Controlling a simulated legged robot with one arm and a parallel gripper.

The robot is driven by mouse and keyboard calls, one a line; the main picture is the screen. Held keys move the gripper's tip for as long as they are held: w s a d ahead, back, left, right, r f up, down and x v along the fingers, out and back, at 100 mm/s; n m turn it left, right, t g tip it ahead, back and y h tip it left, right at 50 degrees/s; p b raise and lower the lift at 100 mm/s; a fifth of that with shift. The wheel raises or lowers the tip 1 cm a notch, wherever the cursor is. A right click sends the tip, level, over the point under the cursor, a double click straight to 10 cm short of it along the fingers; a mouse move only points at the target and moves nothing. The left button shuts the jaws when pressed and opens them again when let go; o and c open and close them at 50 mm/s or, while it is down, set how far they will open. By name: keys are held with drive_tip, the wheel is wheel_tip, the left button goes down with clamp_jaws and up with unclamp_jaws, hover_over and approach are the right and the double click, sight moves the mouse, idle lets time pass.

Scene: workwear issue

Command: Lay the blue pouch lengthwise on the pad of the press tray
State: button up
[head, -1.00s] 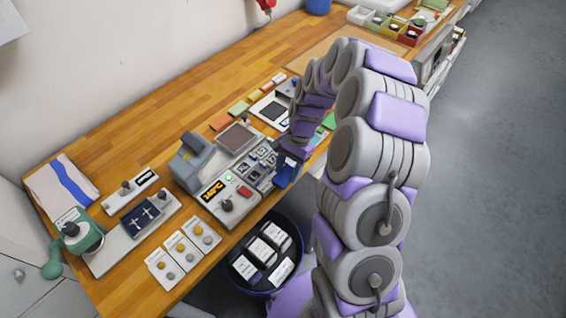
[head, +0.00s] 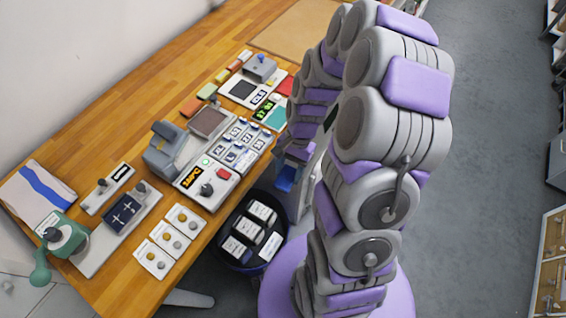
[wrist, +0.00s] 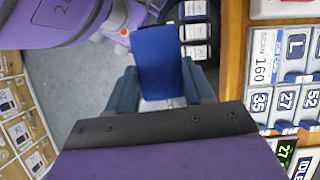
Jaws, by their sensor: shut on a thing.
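My gripper (wrist: 160,96) is shut on the blue pouch (wrist: 157,62), which stands out between the two fingers in the wrist view. In the head view the pouch (head: 286,178) shows small and partly covered by my arm, off the bench's front edge, near the dark round bin. The grey press (head: 172,150) stands on the bench, with a dark brownish pad (head: 208,122) on its tray behind the label tiles. The pad is bare. The gripper is well apart from the pad, toward the front and right.
Numbered tiles (head: 240,143) and a control box (head: 207,185) with a lit display lie between the bench edge and the pad. The round bin (head: 226,258) holds white-labelled packs. A green-topped tool (head: 62,238) and a pinned fixture (head: 125,214) stand at left.

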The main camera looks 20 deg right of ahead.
drive_tip(key=shift+s, duration=0.3)
drive_tip(key=shift+w+d, duration=0.1)
